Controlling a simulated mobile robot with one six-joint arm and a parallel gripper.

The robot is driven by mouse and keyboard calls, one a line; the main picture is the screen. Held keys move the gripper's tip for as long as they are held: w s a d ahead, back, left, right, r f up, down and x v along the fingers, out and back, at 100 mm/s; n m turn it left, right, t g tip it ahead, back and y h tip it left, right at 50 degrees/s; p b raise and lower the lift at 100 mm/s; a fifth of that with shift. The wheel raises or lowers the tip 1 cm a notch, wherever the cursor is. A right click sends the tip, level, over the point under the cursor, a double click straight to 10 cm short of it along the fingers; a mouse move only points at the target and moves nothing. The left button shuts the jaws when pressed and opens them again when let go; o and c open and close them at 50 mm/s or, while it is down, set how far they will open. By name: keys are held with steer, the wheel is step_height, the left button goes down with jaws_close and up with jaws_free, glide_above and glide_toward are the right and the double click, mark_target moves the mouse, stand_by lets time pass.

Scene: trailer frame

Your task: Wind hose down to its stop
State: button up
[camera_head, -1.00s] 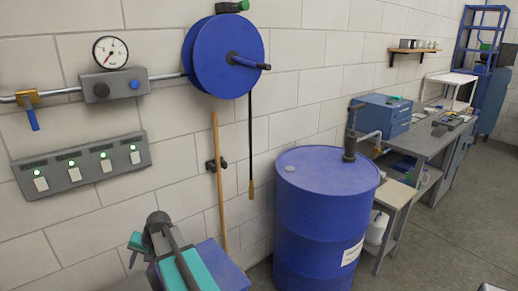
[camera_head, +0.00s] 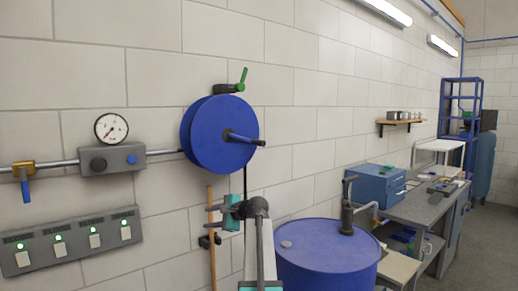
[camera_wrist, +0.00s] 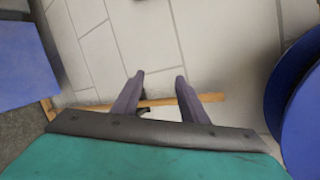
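The blue hose reel (camera_head: 220,135) is on the wall, with a dark crank handle (camera_head: 246,139) sticking out from its front. A short length of black hose (camera_head: 245,181) shows below it; its lower end is hidden behind my arm. A lever with a green handle (camera_head: 243,76) points upward above the reel. My gripper (camera_head: 214,208) is below the reel, near the wooden stick. In the wrist view my gripper (camera_wrist: 160,77) has its two fingers apart with nothing held. The reel's blue edge (camera_wrist: 302,110) shows at the right there.
A wooden stick (camera_head: 211,262) stands in a wall clip and crosses behind my fingers in the wrist view. A blue drum (camera_head: 325,262) with a pump stands right of my arm. A gauge (camera_head: 111,128), pipe and switch panel (camera_head: 70,243) are on the left wall. A workbench is beyond.

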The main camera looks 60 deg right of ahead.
steer(key=s+d+r+m+t+h, duration=0.1)
steer(key=s+d+r+m, duration=0.1)
steer(key=s+d+r, duration=0.5)
steer(key=s+d+r+m+t+h, duration=0.15)
steer(key=s+d+r, duration=0.3)
steer(key=r, duration=0.45)
steer(key=m+t+h, duration=0.1)
steer(key=m+h, duration=0.1)
steer(key=m, duration=0.2)
glide_toward(259, 144)
steer(key=s, duration=0.2)
steer(key=shift+s+d+f, duration=0.15)
steer(key=shift+d+f, duration=0.05)
steer(key=shift+d, duration=0.15)
steer(key=p+x, duration=0.3)
steer(key=x, duration=1.1)
steer(key=shift+d+r, duration=0.1)
steer(key=shift+r, duration=0.05)
steer(key=shift+s, duration=0.1)
jaws_close()
